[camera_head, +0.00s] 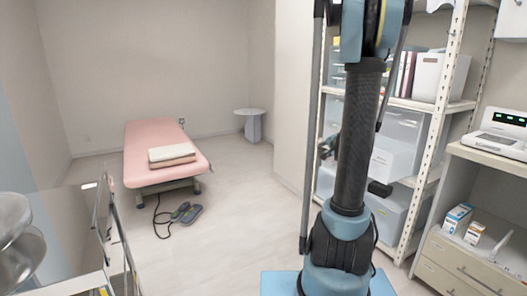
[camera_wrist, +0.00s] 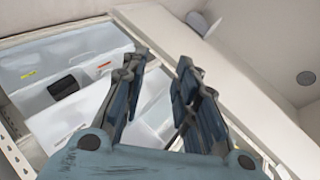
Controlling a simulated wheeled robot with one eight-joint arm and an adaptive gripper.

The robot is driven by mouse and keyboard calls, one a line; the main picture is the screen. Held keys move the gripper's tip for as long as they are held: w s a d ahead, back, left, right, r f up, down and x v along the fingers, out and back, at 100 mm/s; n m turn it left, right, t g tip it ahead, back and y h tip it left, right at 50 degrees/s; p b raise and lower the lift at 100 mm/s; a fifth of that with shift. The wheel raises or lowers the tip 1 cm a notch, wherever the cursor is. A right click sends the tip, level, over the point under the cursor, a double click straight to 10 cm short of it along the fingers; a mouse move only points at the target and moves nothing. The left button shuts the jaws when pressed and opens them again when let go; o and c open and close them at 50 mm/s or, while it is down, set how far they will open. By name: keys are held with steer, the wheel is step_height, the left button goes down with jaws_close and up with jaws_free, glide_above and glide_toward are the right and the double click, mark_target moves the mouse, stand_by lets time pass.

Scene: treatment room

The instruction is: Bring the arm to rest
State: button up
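My arm (camera_head: 360,130) stands upright in the right half of the head view, with a dark sleeve between blue joints. My gripper shows in the wrist view (camera_wrist: 160,70) with its two dark fingers apart. Nothing is between the fingers, only the shelf behind. In the head view, a small dark part that looks like my gripper (camera_head: 328,147) shows at the left side of the arm, partly hidden by it.
A metal shelf rack (camera_head: 447,75) with bins stands behind and right of my arm. A cabinet (camera_head: 455,270) with a white device (camera_head: 500,133) is at right. A pink treatment bed (camera_head: 142,142) and round side table (camera_head: 250,112) stand farther back.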

steer(key=s+a+f+n+g, duration=0.2)
steer(key=s+a+n+g, duration=0.3)
steer(key=s, duration=0.9)
steer(key=s+a+f+n+g, duration=0.2)
steer(key=s+a+n, duration=0.3)
steer(key=s, duration=0.8)
steer(key=s+f+n+g+h, duration=0.1)
steer(key=s+f+n+g, duration=0.1)
steer(key=s, duration=1)
steer(key=shift+s+d+f+g, duration=0.25)
steer(key=shift+f+g, duration=0.15)
steer(key=shift+f, duration=0.45)
